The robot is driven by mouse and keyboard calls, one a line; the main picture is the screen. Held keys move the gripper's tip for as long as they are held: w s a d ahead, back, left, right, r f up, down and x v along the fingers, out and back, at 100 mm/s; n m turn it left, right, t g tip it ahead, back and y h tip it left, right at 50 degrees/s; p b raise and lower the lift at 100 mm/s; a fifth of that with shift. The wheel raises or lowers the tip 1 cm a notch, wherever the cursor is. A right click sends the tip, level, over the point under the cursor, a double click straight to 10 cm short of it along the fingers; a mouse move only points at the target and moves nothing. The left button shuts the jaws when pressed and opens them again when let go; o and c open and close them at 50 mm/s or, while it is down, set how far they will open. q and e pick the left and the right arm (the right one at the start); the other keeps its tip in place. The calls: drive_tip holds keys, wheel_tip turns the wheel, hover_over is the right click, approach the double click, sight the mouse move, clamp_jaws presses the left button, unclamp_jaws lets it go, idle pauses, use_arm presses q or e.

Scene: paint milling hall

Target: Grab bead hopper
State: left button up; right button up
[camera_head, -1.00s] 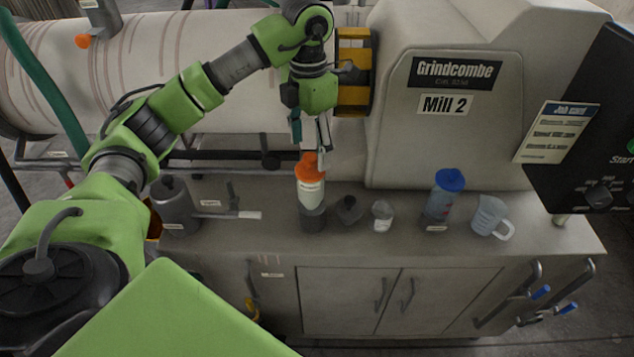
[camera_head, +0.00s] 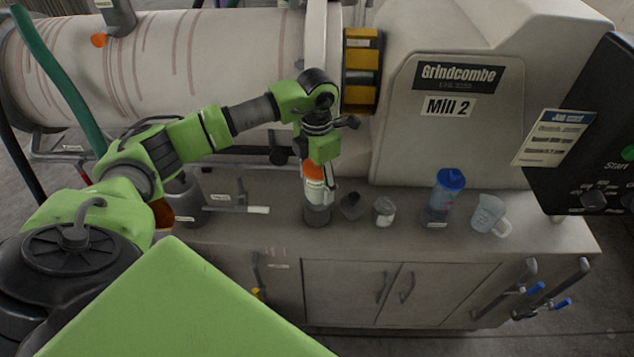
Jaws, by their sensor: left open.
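The bead hopper (camera_head: 315,191) seems to be the white container with an orange top, upright in a dark grey holder (camera_head: 317,214) on the bench. My left gripper (camera_head: 319,182) points down over it from above. Its fingers are open, on either side of the orange top and upper body. Whether they touch it I cannot tell. The gripper hides part of the orange top. My right gripper is not in view.
A dark grey cap-like piece (camera_head: 351,206), a small clear cup (camera_head: 384,212), a blue-lidded bottle (camera_head: 445,197) and a clear jug (camera_head: 488,214) stand to the right. A grey can (camera_head: 184,200) stands left. The Mill 2 housing (camera_head: 450,140) rises behind.

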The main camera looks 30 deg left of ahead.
use_arm(q)
drive_tip(key=c, duration=1.8)
drive_tip(key=shift+w+r, duration=0.1)
clamp_jaws()
